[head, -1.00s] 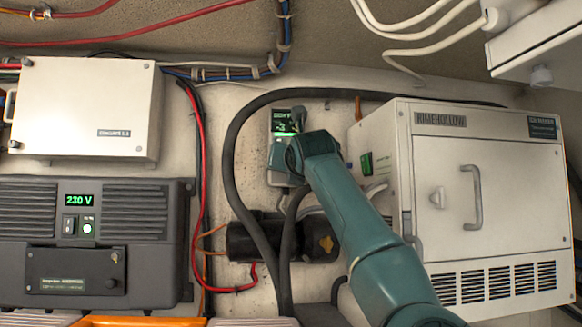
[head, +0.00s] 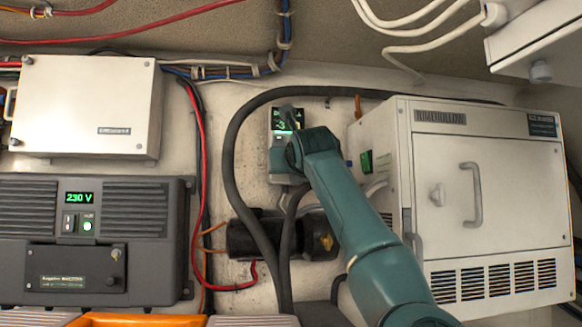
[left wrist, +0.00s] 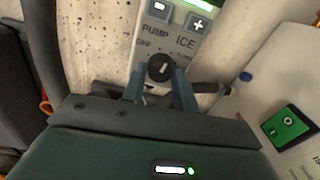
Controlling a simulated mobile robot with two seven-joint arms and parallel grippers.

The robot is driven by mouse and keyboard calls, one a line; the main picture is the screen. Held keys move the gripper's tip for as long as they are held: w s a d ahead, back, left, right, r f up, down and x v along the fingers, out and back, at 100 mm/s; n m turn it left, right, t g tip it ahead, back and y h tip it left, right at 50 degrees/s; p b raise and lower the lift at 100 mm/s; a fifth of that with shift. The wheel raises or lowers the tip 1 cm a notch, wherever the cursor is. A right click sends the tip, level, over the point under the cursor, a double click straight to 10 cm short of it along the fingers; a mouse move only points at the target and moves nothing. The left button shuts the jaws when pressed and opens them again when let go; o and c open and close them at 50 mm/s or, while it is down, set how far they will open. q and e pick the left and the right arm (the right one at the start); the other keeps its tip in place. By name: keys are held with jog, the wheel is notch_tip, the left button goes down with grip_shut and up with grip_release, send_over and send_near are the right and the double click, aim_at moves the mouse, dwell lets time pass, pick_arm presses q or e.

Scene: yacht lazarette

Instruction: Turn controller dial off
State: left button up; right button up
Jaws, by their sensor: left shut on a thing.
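The controller (head: 278,160) is a narrow pale panel on the wall with a green-lit display (head: 296,121). In the left wrist view it shows minus and plus buttons (left wrist: 198,25) and the labels PUMP, OFF and ICE. Its dial (left wrist: 160,67) is a round black knob with a white mark, which points up and slightly right in that view. OFF lies to the upper left of the knob. My left gripper (left wrist: 160,76) is shut on the dial, one blue-grey finger on each side. In the head view my arm covers the dial. My right gripper is not in view.
A white cabinet (head: 490,195) with a handle stands close on the right, with a green switch (left wrist: 289,126) on its side. A thick black hose (head: 232,150) loops around the controller. A black inverter (head: 140,215) and a white box (head: 85,105) are left.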

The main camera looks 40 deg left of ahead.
pick_arm(q)
jog(key=shift+r+n+p, duration=0.1)
jog(key=shift+n+p, duration=0.8)
jog(key=shift+n, duration=6.5)
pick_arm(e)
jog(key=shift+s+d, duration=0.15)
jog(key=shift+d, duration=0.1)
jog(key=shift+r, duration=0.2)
pick_arm(q)
jog(key=o, duration=1)
jog(key=b+v, duration=0.6)
jog(key=v, duration=0.7)
jog(key=shift+d, duration=0.15)
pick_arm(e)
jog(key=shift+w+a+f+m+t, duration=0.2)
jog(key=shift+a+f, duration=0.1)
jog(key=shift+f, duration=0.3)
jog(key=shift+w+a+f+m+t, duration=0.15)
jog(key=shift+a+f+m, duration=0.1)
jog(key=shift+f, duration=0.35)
